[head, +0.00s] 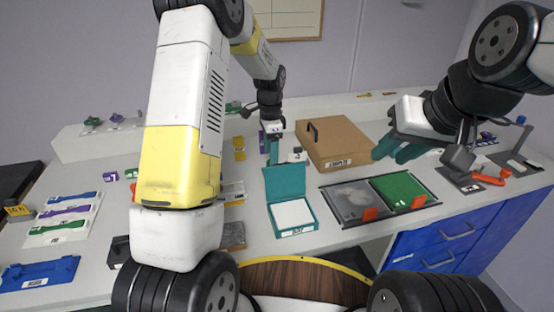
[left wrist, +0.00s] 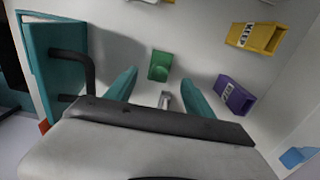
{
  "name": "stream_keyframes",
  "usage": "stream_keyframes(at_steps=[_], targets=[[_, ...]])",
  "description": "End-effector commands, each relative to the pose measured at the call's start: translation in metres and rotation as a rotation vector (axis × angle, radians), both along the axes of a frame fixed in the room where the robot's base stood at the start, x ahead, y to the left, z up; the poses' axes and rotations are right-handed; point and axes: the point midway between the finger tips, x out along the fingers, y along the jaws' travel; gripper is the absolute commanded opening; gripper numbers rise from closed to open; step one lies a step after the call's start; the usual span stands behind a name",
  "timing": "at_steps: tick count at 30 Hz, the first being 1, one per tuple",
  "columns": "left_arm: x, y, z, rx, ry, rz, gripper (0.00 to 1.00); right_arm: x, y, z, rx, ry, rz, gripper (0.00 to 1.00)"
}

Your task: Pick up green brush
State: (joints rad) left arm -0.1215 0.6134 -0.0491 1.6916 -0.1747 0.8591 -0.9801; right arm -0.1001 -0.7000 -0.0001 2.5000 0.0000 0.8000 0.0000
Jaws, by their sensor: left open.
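My left gripper (head: 272,150) reaches down over the bench behind the teal box in the head view. In the left wrist view its teal fingers (left wrist: 158,92) are spread apart with nothing gripped. A small green piece (left wrist: 160,65) lies just beyond the fingertips, between their lines; it may be the green brush, but no bristles can be made out. A small metallic piece (left wrist: 165,100) shows between the fingers. In the head view I cannot pick out the brush near the gripper. My right gripper (head: 398,150) hangs above the bench at the right, its finger gap unclear.
A yellow holder (left wrist: 258,37) and a purple holder (left wrist: 235,93) stand close to the left fingers. An open teal box (head: 291,213), a cardboard box (head: 345,150) and a tray with a green mat (head: 398,188) stand nearby. Coloured racks (head: 62,212) are at the left.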

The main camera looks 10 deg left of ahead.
Motion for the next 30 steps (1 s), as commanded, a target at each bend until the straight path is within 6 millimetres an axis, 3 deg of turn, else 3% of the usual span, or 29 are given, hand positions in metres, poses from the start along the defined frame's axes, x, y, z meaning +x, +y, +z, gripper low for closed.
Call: stream_keyframes(at_steps=[12,20,30], targets=[[-0.001,0.001,-0.054,0.0,0.001,0.002,0.62,0.0,0.0,0.0,0.0,0.0,0.0,0.33],[-0.001,0.001,-0.056,-0.001,-0.001,0.002,0.62,0.0,0.0,0.0,0.0,0.0,0.0,0.33],[-0.001,0.001,-0.056,-0.001,-0.001,0.003,0.0,0.0,0.0,0.0,0.0,0.0,0.0,0.33]])
